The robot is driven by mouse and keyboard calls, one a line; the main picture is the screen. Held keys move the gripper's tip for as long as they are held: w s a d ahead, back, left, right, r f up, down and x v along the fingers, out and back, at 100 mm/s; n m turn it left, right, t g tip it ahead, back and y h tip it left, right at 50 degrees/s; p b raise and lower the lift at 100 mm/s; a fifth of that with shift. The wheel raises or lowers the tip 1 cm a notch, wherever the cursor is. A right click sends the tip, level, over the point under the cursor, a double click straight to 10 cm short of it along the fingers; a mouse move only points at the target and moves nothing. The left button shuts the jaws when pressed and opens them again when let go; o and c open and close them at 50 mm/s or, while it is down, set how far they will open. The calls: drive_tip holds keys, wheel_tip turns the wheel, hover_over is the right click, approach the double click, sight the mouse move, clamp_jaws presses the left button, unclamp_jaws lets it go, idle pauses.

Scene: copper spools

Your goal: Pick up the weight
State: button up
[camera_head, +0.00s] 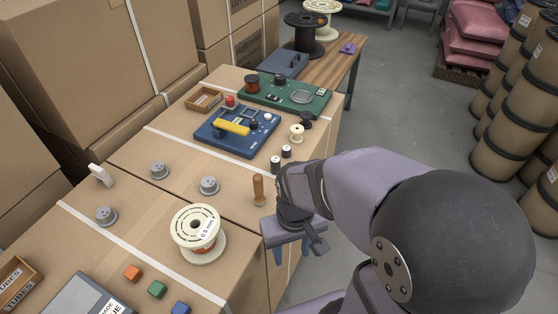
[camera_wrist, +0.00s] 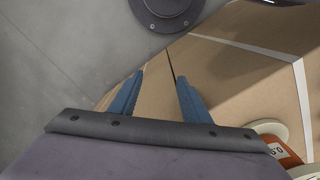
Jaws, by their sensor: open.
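My gripper (camera_head: 290,256) hangs off the right edge of the cardboard boxes, low beside the copper spool, with its blue fingers pointing down. In the wrist view its fingers (camera_wrist: 161,80) are apart with nothing between them. No piece is plainly marked as the weight. Three grey, round, flanged pieces stand on the boxes: a near-left one (camera_head: 106,216), a far one (camera_head: 160,171) and a right one (camera_head: 209,186). Two small dark cylinders stand farther back, a near one (camera_head: 275,163) and a far one (camera_head: 286,152). I cannot tell which of these is the weight.
The copper spool (camera_head: 197,234) stands near the box edge; it also shows in the wrist view (camera_wrist: 275,146). A wooden-handled tool (camera_head: 258,190) stands close to my gripper. A blue board (camera_head: 237,143) and a green board (camera_head: 310,103) lie farther back. Bare cardboard separates the grey pieces.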

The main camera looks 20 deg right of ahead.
drive_tip(key=w+d+r+h+p, duration=0.1)
drive_tip(key=w+d+r+p, duration=0.1)
drive_tip(key=w+r+p, duration=0.35)
drive_tip(key=w+d+r+p, duration=0.3)
drive_tip(key=w+r, duration=0.3)
drive_tip(key=w, duration=0.2)
drive_tip(key=r+p, duration=0.1)
drive_tip(key=p, duration=0.6)
hover_over(275, 159)
drive_tip(key=s, duration=0.1)
drive_tip(key=shift+y, duration=0.4)
drive_tip(key=shift+w+f, duration=0.2)
drive_tip(key=shift+w, duration=0.1)
drive_tip(key=shift+w+f+p, duration=0.2)
drive_tip(key=shift+f+p, duration=1.15)
drive_tip(key=shift+f, duration=2.35)
clamp_jaws()
